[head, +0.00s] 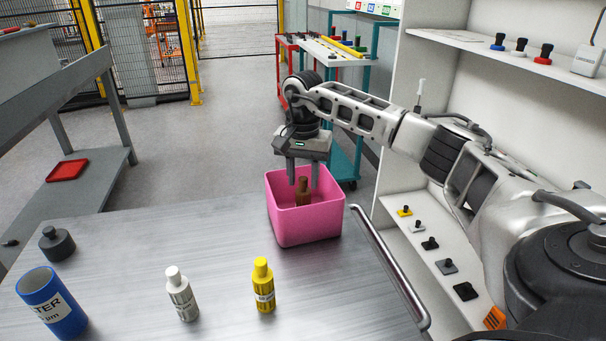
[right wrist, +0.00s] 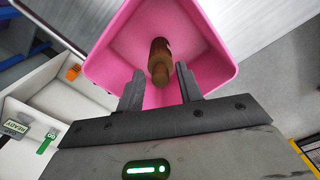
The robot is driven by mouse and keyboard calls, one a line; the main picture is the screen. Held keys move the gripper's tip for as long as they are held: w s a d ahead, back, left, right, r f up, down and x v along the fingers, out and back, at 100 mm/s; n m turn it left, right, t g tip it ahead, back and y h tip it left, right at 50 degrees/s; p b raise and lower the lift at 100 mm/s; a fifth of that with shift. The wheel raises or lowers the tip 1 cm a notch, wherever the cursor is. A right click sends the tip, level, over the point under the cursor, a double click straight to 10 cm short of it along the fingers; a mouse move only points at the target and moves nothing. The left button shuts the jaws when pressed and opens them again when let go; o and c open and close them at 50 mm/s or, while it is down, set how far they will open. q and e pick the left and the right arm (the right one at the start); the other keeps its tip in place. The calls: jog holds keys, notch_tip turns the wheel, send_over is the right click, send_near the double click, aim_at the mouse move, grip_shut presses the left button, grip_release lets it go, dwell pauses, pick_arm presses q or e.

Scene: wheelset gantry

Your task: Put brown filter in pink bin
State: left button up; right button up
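The pink bin (head: 305,227) stands at the far right corner of the metal table. The brown filter (head: 304,194) is inside the bin, between my right gripper's fingers as seen from the head. My right gripper (head: 303,184) points down into the bin's opening with its fingers apart. In the right wrist view, the brown filter (right wrist: 159,62) shows beyond and between the spread fingertips (right wrist: 157,80), with gaps on both sides. The pink bin (right wrist: 115,55) surrounds it there. The filter's lower end is partly hidden in the head view. My left gripper is not in view.
A white bottle-like filter (head: 181,294), a yellow one (head: 263,286), a blue cylinder (head: 51,303) and a dark grey piece (head: 56,244) stand on the table. A metal rail (head: 391,266) runs along its right edge. Shelves (head: 497,50) stand at the right.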

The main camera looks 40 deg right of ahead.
notch_tip(320, 180, up, 12)
jog(key=shift+r+b, duration=0.2)
jog(key=shift+b, duration=0.2)
dwell(0.3)
dwell(0.5)
